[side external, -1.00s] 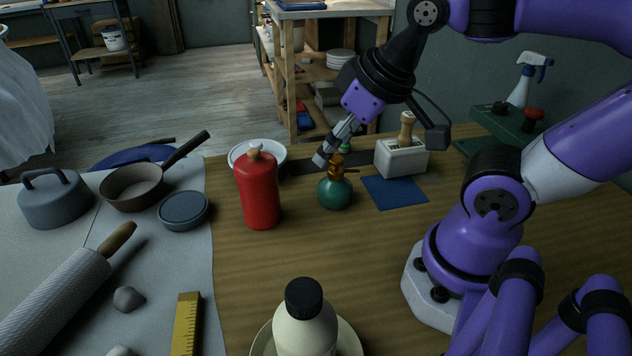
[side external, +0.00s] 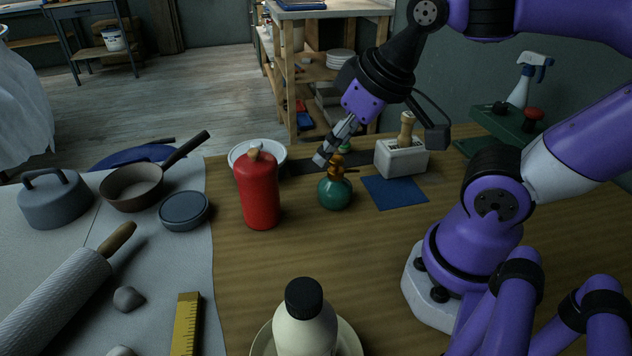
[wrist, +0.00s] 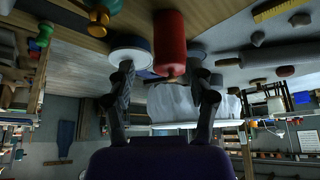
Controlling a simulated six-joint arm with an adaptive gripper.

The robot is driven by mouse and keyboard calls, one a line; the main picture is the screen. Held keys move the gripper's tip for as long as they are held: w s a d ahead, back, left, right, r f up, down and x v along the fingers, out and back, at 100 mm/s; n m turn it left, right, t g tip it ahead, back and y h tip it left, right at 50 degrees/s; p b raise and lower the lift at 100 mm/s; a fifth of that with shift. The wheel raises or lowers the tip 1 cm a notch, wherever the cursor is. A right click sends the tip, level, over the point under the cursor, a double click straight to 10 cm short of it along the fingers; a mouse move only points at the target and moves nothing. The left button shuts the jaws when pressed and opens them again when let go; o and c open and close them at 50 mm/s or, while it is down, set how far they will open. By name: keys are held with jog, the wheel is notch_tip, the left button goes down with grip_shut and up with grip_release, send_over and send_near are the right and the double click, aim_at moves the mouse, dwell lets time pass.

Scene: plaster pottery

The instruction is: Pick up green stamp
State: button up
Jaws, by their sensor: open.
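The green stamp (side external: 346,146) stands near the back of the wooden table, on or beside a dark strip, and is partly hidden behind my gripper. A green-knobbed object in the wrist view (wrist: 41,38), at the left edge, looks like the same stamp. My gripper (side external: 323,158) hangs tilted above the table, just left of and in front of the stamp in the side view. Its fingers are spread and empty in the wrist view (wrist: 160,72). I cannot tell its exact distance from the stamp.
A green bottle with a brass top (side external: 335,193) stands close below my gripper. A red bottle (side external: 258,190) and white bowl (side external: 237,153) stand left. A white block (side external: 402,160) holding a wooden-handled tool stands right, behind a blue sheet (side external: 395,192). The middle table is clear.

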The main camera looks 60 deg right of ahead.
jog(key=w+d+m+g, duration=0.1)
jog(key=w+d, duration=0.7)
jog(key=d, duration=0.5)
jog(key=d+f+m+h, duration=0.1)
jog(key=d+f, duration=0.4)
jog(key=d, duration=0.8)
jog(key=x, duration=1)
jog(key=shift+s+a+f, duration=0.15)
jog(key=shift+s+f, duration=0.15)
jog(key=shift+s, duration=0.05)
grip_shut()
